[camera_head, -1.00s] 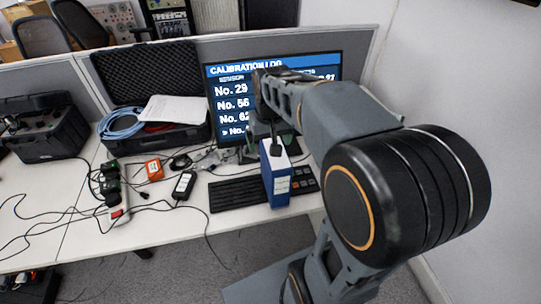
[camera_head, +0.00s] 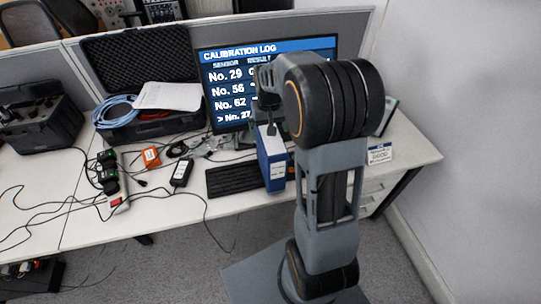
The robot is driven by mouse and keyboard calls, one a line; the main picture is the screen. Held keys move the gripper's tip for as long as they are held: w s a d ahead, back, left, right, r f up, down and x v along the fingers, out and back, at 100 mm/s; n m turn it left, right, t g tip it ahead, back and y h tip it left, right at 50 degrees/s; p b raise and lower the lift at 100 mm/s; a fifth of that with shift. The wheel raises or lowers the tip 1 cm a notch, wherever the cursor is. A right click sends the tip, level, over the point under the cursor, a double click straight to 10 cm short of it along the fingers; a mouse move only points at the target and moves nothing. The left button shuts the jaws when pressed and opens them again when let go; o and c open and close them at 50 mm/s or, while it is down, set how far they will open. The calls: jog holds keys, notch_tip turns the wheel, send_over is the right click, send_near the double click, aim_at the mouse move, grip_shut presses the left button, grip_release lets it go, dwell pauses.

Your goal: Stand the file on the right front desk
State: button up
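The file is a blue upright box (camera_head: 275,174) with a white top and a pale label on its front. It shows above the front part of the desk, in front of the keyboard. My gripper (camera_head: 271,130) points down at the file's top, with a dark finger over its front face, and appears shut on it; the other finger is hidden. I cannot tell whether the file's bottom touches the desk. The right front part of the desk (camera_head: 411,158) shows bare white surface, partly hidden by my arm.
A monitor (camera_head: 225,84) stands behind the file, and a black keyboard (camera_head: 232,180) lies left of it. A small white card (camera_head: 380,153) stands at the right. Cables, an orange box (camera_head: 151,157) and an open black case (camera_head: 150,125) fill the left.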

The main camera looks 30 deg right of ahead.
aim_at(270, 138)
jog(key=shift+s+d+f+p, duration=0.1)
jog(key=shift+f+p, duration=0.15)
jog(key=shift+f, duration=1.05)
jog(key=shift+d+f+p, duration=0.1)
jog(key=shift+f+p, duration=0.1)
jog(key=shift+f, duration=1.05)
jog(key=shift+c, duration=0.2)
jog(key=c, duration=1.6)
grip_shut()
jog(key=shift+r, duration=0.2)
